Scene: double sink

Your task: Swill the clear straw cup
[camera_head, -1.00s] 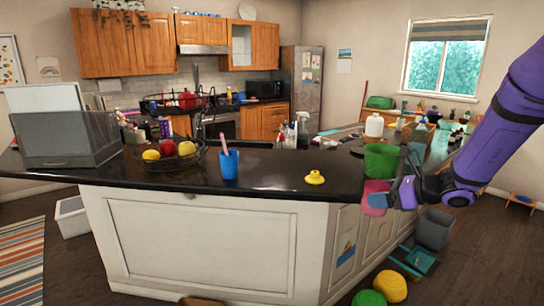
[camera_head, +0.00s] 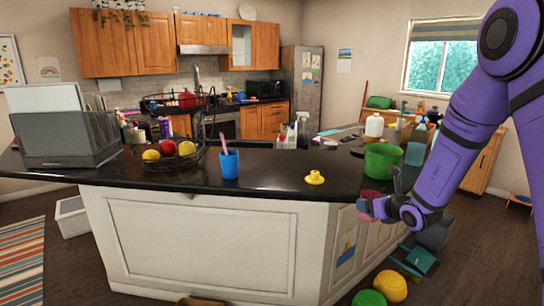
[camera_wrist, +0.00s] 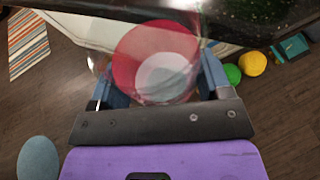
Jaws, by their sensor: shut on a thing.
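My gripper (camera_head: 374,208) is at the right end of the dark counter, just in front of its edge. In the wrist view my gripper (camera_wrist: 163,82) has its two fingers on either side of a clear cup with a red and pale round part (camera_wrist: 160,68). The fingers are shut on this clear cup. In the head view the cup (camera_head: 369,195) shows only as a small pinkish patch at the fingers, partly hidden. I cannot make out a straw or whether the cup holds liquid.
A green container (camera_head: 382,161) stands on the counter close behind my gripper. A yellow rubber duck (camera_head: 315,178), a blue cup (camera_head: 229,167) and a fruit basket (camera_head: 175,160) stand further left. Yellow (camera_head: 390,285) and green (camera_head: 369,298) balls lie on the floor below.

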